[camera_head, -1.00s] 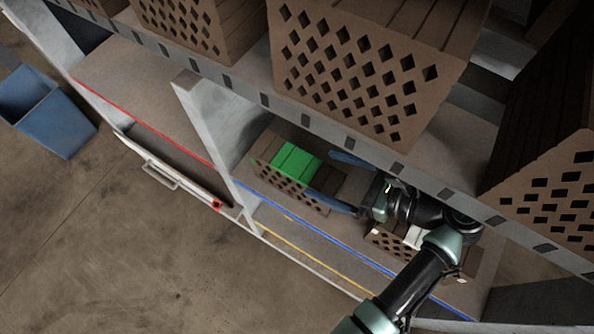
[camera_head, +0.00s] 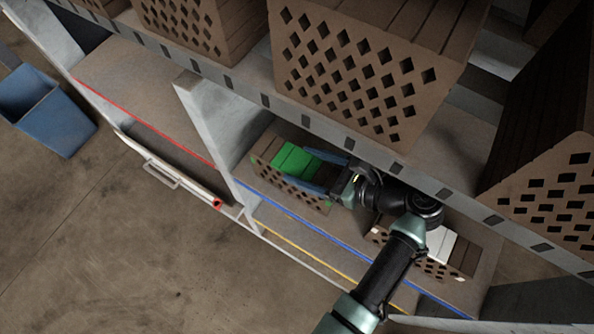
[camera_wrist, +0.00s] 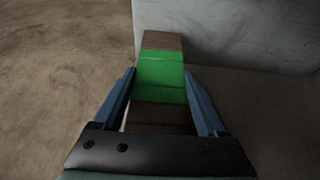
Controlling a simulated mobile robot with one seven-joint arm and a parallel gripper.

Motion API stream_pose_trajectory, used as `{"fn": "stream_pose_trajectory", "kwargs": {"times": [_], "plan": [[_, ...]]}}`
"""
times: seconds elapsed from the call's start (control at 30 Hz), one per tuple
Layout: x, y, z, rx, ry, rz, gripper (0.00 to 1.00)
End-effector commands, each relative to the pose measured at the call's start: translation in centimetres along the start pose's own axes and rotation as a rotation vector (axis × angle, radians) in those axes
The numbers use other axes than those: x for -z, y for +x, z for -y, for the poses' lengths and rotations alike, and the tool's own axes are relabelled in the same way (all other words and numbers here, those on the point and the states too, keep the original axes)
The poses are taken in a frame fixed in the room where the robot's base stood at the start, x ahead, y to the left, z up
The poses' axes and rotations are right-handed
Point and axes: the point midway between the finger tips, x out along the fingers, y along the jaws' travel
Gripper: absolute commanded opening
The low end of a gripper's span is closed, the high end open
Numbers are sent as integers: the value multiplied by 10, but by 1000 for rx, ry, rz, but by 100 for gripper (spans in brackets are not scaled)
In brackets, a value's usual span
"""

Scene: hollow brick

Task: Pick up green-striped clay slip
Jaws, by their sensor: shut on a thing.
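The green-striped brick (camera_head: 293,158) is a brown hollow brick with a bright green band across its top. It rests on the lower shelf, beside the grey upright, with holes in its front face. My gripper (camera_head: 322,172) reaches in from the right, with its blue fingers along the brick's two sides near the green band. In the wrist view the green-striped brick (camera_wrist: 160,70) lies between the fingers of my gripper (camera_wrist: 162,88), shut on it. I see no clear gap under the brick.
A white-striped hollow brick (camera_head: 441,245) sits on the same shelf to the right, partly behind my arm. Large hollow bricks (camera_head: 360,85) fill the shelf above, its edge close over my gripper. A grey upright (camera_head: 215,125) stands to the left. A blue bin (camera_head: 45,110) is on the floor.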

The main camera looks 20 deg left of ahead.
Motion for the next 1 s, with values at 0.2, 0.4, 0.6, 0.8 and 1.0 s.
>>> {"fn": "stream_pose_trajectory", "kwargs": {"times": [0.2,0.4,0.6,0.8,1.0], "plan": [[-3,-1,1,2,-6,4,8],[-4,-2,1,2,-6,4,8],[-14,-6,2,3,-8,5,8],[-18,-2,-18,0,-4,5,8],[-20,4,-48,0,-3,5,8]]}}
